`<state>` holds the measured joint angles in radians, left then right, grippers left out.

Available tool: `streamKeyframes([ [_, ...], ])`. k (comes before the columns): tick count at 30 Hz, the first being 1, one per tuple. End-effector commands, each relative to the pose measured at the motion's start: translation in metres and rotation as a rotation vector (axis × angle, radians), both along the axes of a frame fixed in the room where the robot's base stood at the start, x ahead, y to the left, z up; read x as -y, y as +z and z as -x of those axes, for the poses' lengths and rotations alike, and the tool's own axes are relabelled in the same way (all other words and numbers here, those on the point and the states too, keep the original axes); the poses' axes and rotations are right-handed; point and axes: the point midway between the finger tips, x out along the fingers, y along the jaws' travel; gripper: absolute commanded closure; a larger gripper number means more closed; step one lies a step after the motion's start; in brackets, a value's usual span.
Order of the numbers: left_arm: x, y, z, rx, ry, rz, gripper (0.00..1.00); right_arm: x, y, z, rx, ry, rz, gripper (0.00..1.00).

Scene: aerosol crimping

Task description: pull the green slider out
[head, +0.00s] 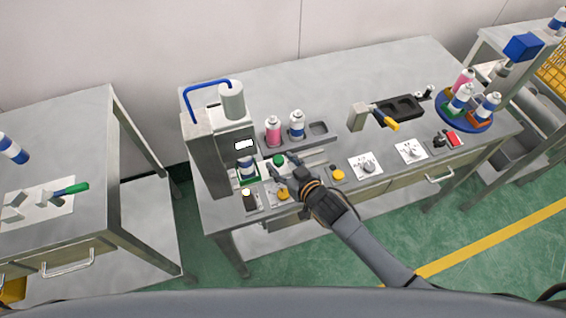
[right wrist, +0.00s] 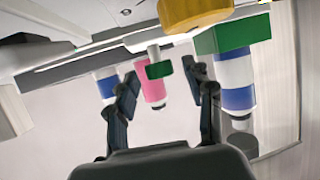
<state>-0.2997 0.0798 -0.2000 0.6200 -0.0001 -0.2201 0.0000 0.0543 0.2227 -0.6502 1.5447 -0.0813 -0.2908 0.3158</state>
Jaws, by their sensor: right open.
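The green slider shows as a green holder (head: 248,180) at the foot of the press, with a blue-and-white can (head: 246,165) standing in it. A green knob (head: 279,160) sits to its right on a light rail. My right gripper (head: 281,166) is open at the knob. The right wrist view looks upside down; there the knob (right wrist: 159,70) appears between the open fingers (right wrist: 160,78), and I cannot tell whether they touch it. The green holder (right wrist: 236,36) and can (right wrist: 235,80) are to the right there. My left gripper is not in view.
The grey press (head: 208,155) with a blue tube stands left of my gripper. A pink can (head: 273,131) and another blue-and-white can (head: 297,124) stand behind it in a tray. Yellow knobs (head: 337,174) lie near the table's front. Switch plates (head: 369,166) are to the right.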

Motion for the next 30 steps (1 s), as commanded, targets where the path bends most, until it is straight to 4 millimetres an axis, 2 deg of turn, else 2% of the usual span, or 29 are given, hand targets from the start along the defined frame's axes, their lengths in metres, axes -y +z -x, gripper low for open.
streamKeyframes([
  [2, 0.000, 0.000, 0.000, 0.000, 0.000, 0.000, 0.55, 0.000, 0.000, 0.000, 0.001, 0.000, -0.001, 0.48],
  [10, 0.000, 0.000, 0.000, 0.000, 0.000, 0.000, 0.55, 0.000, 0.000, 0.000, 0.001, 0.000, -0.001, 1.00],
  [17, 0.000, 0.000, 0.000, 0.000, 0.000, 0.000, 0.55, 0.001, 0.000, 0.000, 0.000, 0.000, 0.000, 1.00],
  [20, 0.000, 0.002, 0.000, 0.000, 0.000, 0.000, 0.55, 0.009, 0.001, -0.003, 0.002, 0.000, 0.003, 1.00],
  [30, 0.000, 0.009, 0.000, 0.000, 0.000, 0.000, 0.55, 0.067, 0.000, -0.022, 0.003, 0.000, 0.006, 1.00],
])
